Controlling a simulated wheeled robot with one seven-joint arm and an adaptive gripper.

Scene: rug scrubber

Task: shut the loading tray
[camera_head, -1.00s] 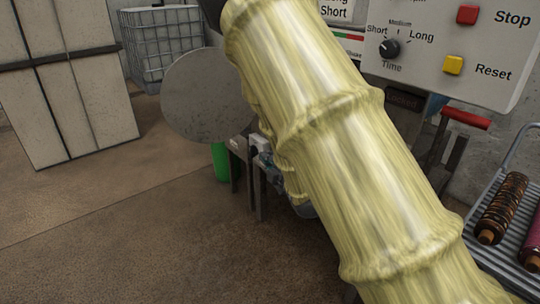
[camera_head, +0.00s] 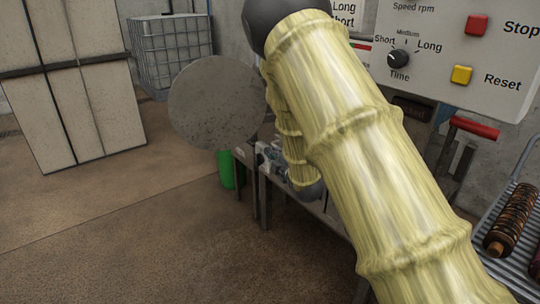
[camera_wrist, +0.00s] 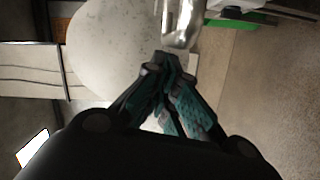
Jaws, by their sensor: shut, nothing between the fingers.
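My gripper (camera_wrist: 168,62) is shut and empty in the wrist view, its teal fingertips close together. A shiny metal bar (camera_wrist: 181,22) is just beyond the fingertips; whether they touch I cannot tell. A pale round disc (camera_wrist: 105,48) is behind and to the left of them; it shows as a grey disc (camera_head: 205,105) left of my arm in the head view. I cannot tell which part is the loading tray. My yellow-sleeved arm hides much of the machine's front.
The control panel (camera_head: 445,30) is at the upper right, with a red-handled lever (camera_head: 475,127) below. A slatted rack (camera_head: 502,205) with rolls stands at the right edge. A green object (camera_head: 225,168) is under the disc.

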